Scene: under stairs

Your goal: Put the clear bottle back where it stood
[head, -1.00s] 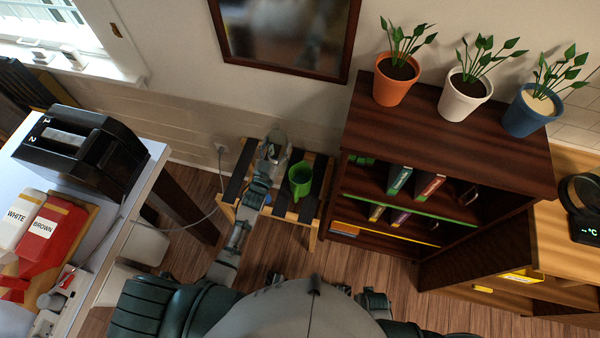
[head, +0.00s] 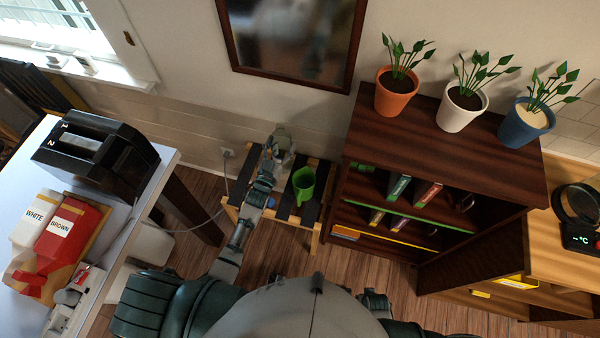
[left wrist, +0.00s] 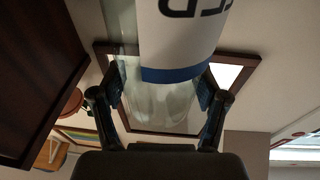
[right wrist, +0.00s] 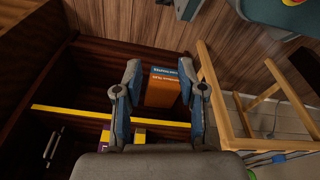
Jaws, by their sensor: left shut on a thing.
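My left gripper (head: 281,143) is over the back of a small slatted stool (head: 311,210) by the wall. In the left wrist view my left gripper (left wrist: 160,92) is shut on the clear bottle (left wrist: 165,98), which has a white label with a blue band. The bottle's base and the gap between it and the stool cannot be made out. My right gripper (right wrist: 163,78) is open and empty in front of bookcase shelves.
A dark bookcase (head: 430,130) with three potted plants on top stands right of the stool. A white table (head: 60,160) with a black toaster (head: 97,150) and white and red containers is at left.

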